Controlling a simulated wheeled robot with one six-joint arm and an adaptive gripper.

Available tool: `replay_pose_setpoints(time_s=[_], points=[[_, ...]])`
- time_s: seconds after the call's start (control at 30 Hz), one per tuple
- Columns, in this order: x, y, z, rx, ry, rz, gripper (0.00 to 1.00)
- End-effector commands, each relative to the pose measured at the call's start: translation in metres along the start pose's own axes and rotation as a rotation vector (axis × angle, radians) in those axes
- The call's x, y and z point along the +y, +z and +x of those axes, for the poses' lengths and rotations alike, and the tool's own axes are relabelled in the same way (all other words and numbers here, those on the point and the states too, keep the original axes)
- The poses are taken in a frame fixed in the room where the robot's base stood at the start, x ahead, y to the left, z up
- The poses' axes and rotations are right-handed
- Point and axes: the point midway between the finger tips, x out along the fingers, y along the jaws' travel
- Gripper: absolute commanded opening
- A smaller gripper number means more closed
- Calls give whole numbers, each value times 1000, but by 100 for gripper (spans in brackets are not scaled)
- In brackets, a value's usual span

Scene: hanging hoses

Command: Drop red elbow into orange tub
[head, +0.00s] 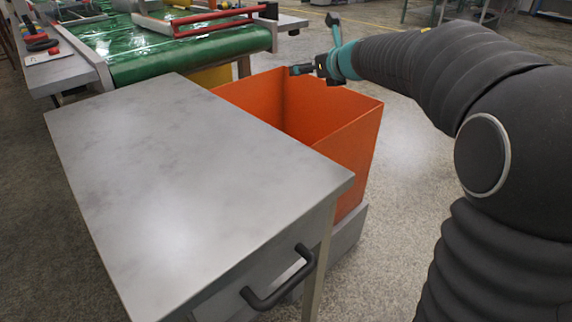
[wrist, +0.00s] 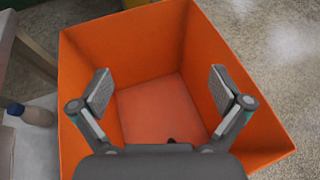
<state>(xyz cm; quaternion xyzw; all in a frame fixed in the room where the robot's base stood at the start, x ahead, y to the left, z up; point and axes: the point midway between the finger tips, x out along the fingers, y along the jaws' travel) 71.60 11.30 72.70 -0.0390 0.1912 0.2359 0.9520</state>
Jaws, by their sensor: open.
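The orange tub (head: 345,140) stands behind the right side of the grey table in the head view. In the wrist view the tub (wrist: 130,45) fills most of the picture, and its floor shows between my fingers. My gripper (head: 303,69) is above the tub; in the wrist view my gripper (wrist: 160,90) is open with nothing between its fingers. A small dark thing (wrist: 171,141) shows on the tub floor, mostly hidden by my gripper body; I cannot tell what it is. I cannot make out the red elbow for certain in either view.
A grey table (head: 200,170) with a black handle (head: 280,283) stands beside the tub. A green conveyor (head: 180,55) with a red bar (head: 212,17) is behind it. A bottle (wrist: 30,115) lies left of the tub. The floor right of the tub is clear.

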Motion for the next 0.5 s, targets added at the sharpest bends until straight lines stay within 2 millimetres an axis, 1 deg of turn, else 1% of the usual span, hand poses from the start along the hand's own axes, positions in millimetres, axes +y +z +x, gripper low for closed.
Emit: replay_pose_setpoints(time_s=[0.03,0.2,0.33,0.5], points=[[-1,0,-10,-1,-2,-1,100],[0,0,-30,-1,-1,0,100],[0,0,-38,0,-1,1,100],[0,0,-39,1,-1,1,100]])
